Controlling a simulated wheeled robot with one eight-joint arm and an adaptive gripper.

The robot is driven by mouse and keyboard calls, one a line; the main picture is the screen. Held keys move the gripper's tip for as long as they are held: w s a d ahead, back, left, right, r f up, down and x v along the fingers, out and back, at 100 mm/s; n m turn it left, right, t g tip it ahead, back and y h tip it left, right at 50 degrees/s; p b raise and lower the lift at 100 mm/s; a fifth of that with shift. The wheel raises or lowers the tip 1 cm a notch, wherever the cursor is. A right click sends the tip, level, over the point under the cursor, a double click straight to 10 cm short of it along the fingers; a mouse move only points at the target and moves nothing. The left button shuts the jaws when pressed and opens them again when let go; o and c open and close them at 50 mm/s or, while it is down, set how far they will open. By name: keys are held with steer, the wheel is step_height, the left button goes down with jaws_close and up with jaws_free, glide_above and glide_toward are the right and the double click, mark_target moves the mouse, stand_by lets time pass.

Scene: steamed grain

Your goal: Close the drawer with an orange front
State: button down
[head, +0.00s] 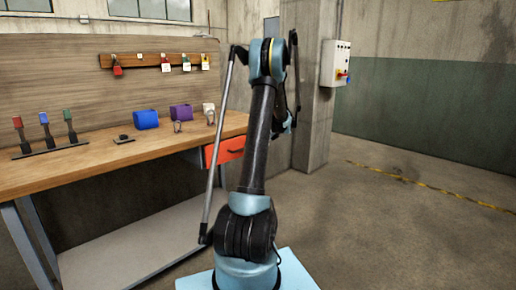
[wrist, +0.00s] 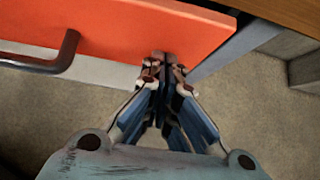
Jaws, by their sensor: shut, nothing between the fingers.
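The drawer with an orange front (head: 226,149) sits under the right end of the workbench in the head view, partly behind my arm. How far it stands out is hard to tell there. In the wrist view, the orange front (wrist: 150,30) fills the upper part, with a dark bar handle (wrist: 48,60) at left. My gripper (wrist: 165,62) is shut and empty. Its fingertips overlap the lower edge of the orange front in the picture, right of the handle; I cannot tell whether they touch it. In the head view my gripper is hidden behind the arm.
A concrete pillar (head: 312,120) stands right of the bench. Floor on the right is clear.

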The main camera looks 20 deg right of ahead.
steer(key=shift+w+a+r, duration=0.1)
steer(key=shift+w+a, duration=0.15)
steer(key=shift+w, duration=0.25)
steer(key=shift+w+a, duration=0.2)
steer(key=shift+w, duration=0.25)
steer(key=shift+w, duration=0.1)
